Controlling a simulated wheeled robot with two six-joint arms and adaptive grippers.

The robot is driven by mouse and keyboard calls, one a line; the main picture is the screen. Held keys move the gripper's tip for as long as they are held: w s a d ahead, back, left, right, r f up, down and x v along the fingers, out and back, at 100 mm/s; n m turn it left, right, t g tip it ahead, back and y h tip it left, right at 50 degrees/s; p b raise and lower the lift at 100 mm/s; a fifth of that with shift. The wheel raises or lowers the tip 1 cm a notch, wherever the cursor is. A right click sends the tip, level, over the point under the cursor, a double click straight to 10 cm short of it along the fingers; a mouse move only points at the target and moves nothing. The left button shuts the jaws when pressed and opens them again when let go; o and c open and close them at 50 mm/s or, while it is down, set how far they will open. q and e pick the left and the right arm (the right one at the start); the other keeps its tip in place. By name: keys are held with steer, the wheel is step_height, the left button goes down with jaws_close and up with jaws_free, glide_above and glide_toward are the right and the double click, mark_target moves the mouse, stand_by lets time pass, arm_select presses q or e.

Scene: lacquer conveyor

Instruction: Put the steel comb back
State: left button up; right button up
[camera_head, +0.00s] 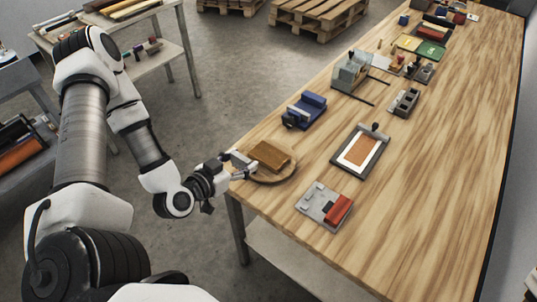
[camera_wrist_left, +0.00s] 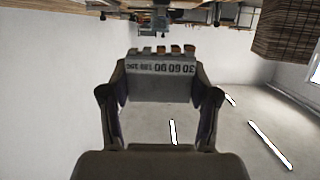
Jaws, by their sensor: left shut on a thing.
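My left gripper (camera_head: 241,167) is over the near left edge of the wooden workbench, beside the brown block. In the left wrist view it is shut on the steel comb (camera_wrist_left: 160,86), a grey plate with short teeth along its far edge and printed numbers such as 30, 60 and 90. The fingers grip the comb at its two sides. In the head view the comb is too small and too covered by the gripper to make out clearly. My right gripper is not in view.
A brown block (camera_head: 270,154) lies on a round wooden board (camera_head: 289,172). Nearby are a grey plate (camera_head: 313,202) with a red block, a framed tray (camera_head: 346,171) with an orange-brown panel, and a blue fixture (camera_head: 305,109). The right side of the workbench (camera_head: 430,190) is clear.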

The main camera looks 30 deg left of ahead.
mark_target(269, 154)
arm_select(q)
steer(key=b+x, duration=0.7)
steer(key=b, duration=0.1)
steer(key=shift+w+d, duration=0.1)
steer(key=shift+w+r+p, duration=0.55)
steer(key=shift+w+p, duration=0.05)
steer(key=shift+w, duration=0.05)
steer(key=x, duration=0.3)
steer(key=shift+w+r, duration=0.3)
steer(key=shift+w, duration=0.05)
step_height(269, 154, down, 2)
steer(key=shift+d, duration=0.1)
steer(key=shift+f+p, duration=0.35)
steer(key=shift+w+f, duration=0.1)
steer(key=shift+f, duration=0.2)
steer(key=o, duration=1.4)
steer(key=shift+f, duration=0.1)
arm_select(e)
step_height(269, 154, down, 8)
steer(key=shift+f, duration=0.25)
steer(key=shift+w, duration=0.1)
